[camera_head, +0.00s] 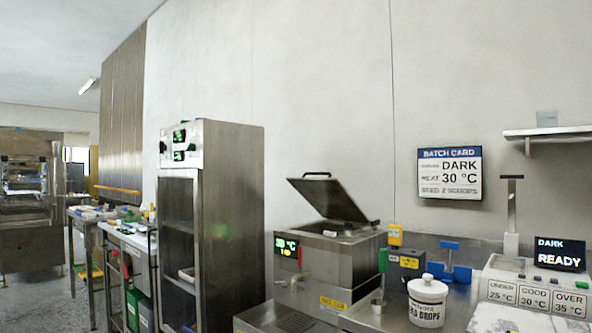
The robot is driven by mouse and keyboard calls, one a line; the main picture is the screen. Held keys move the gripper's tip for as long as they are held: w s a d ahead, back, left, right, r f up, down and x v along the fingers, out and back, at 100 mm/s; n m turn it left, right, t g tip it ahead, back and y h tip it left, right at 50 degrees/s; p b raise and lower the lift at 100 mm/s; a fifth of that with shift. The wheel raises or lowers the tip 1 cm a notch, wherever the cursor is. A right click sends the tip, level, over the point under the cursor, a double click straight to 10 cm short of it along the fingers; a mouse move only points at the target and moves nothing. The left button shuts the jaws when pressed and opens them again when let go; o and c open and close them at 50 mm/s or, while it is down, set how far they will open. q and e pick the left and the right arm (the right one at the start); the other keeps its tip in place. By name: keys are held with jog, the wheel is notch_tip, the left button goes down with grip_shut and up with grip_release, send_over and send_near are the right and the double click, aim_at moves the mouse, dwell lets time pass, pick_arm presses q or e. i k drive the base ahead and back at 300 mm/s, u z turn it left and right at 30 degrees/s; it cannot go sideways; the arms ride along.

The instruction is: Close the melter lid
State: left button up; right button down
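The melter (325,262) is a steel box on the counter, right of the tall cabinet, with a green "30 °C" display on its front. Its lid (328,200) is open, tilted up over the left side of the opening, with a dark handle at its upper edge. The opening at the top of the melter shows below the lid's lower right edge. Neither of my grippers is in view.
A tall steel cabinet (230,220) stands left of the melter. A white lidded jar (427,302), a yellow-topped dark box (408,264) and a blue fixture (455,262) stand to its right. A display reading "DARK READY" (559,254) is at the far right.

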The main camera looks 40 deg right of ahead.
aim_at(331, 199)
jog(key=u, duration=0.15)
jog(key=i, duration=1.7)
jog(key=z, duration=1.1)
jog(key=i, duration=1.05)
jog(key=z, duration=1.1)
